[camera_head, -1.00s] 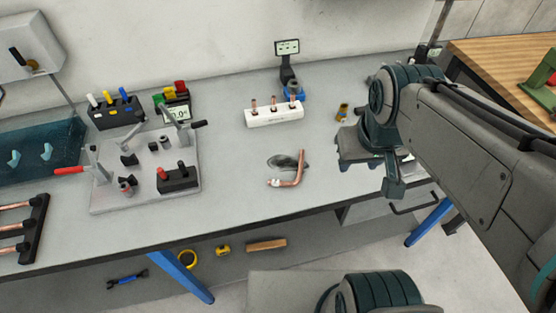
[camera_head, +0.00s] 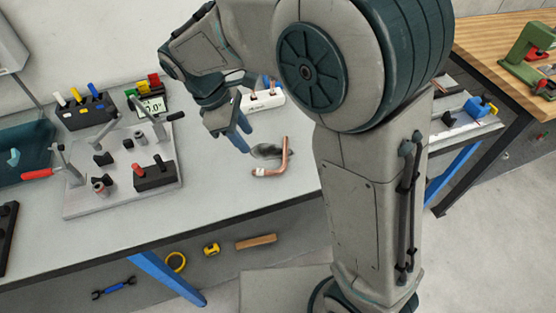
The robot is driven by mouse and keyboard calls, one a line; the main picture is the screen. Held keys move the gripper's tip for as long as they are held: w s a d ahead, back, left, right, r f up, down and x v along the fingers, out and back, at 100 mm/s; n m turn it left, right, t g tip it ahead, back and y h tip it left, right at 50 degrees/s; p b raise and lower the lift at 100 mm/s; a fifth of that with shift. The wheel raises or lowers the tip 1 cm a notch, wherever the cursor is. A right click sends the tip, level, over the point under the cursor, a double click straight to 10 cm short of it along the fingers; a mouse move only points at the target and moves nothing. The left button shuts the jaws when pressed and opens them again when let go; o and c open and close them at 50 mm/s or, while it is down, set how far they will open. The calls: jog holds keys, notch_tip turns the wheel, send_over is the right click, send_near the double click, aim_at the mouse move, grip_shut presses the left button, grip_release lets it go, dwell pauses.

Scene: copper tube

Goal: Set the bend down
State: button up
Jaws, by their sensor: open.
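The copper bend (camera_head: 282,163) lies on the grey workbench (camera_head: 225,188), next to a dark oval patch (camera_head: 262,151). It is an L-shaped tube with a pale band near its left end. My gripper (camera_head: 240,143) is above the bench, just to the left of the bend. Its blue-grey fingers point down and towards the bend. It is open and nothing shows between the fingers. A gap seems to lie between the fingers and the bend, but its depth is hard to judge.
A bending fixture plate (camera_head: 125,172) with levers and pegs stands left of my gripper. A white block with copper pieces (camera_head: 262,100) is behind, partly hidden by my arm. My arm hides the bench's right part. The bench front near the bend is clear.

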send_over(269, 171)
jog(key=a, duration=0.2)
jog(key=f, duration=0.7)
jog(key=shift+w+a, duration=0.2)
jog(key=p+x, duration=0.1)
jog(key=x, duration=0.4)
jog(key=shift+a+f, duration=0.1)
jog(key=shift+a, duration=0.1)
grip_shut()
